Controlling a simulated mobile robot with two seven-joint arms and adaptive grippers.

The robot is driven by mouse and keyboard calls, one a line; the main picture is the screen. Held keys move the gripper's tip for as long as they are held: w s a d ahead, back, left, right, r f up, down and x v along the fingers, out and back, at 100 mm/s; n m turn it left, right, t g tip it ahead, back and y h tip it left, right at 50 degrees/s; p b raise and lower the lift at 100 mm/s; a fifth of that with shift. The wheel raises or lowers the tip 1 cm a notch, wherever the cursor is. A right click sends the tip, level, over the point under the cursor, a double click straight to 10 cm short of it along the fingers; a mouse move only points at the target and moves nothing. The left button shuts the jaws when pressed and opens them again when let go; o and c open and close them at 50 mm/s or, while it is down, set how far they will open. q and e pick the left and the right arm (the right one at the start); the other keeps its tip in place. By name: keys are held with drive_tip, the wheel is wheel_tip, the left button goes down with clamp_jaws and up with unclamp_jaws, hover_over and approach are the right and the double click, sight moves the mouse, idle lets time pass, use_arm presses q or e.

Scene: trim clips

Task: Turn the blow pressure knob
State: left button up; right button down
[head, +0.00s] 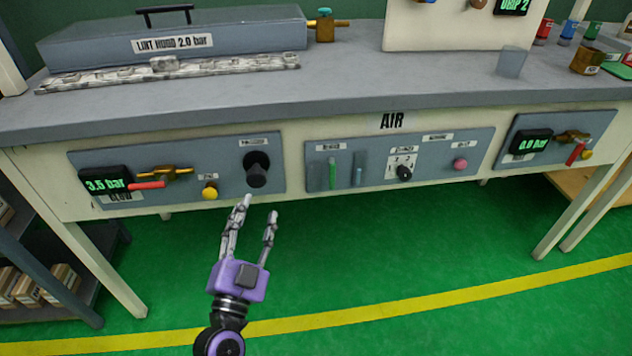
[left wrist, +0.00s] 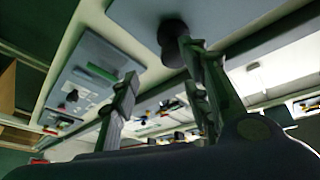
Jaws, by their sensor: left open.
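The blow pressure knob is the large black knob (head: 257,170) on the left grey panel (head: 225,160) under the bench front, right of the display (head: 106,183) reading 3.5 bar. The knob also shows in the left wrist view (left wrist: 171,38), close to the tip of one finger. My left gripper (head: 260,205) is open, with its two fingers pointing up just below the knob. Nothing is between the fingers. I cannot tell whether a fingertip touches the knob. My right gripper is not in view.
The left panel also has a red-handled valve (head: 150,184) and a yellow knob (head: 209,190). A middle panel (head: 335,152) holds gauges, a selector (head: 404,172) and a pink button (head: 460,164). A right panel (head: 515,138) reads 0.0 bar. The green floor below is clear.

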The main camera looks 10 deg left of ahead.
sight(258, 185)
use_arm(q)
drive_tip(key=shift+m+y, duration=0.6)
drive_tip(key=x, duration=0.5)
drive_tip(key=a+r+x, duration=0.1)
drive_tip(key=x, duration=0.1)
drive_tip(key=shift+w+r+b, duration=0.1)
drive_tip(key=shift+w+b, duration=0.15)
drive_tip(key=shift+b, duration=0.05)
drive_tip(key=c, duration=1)
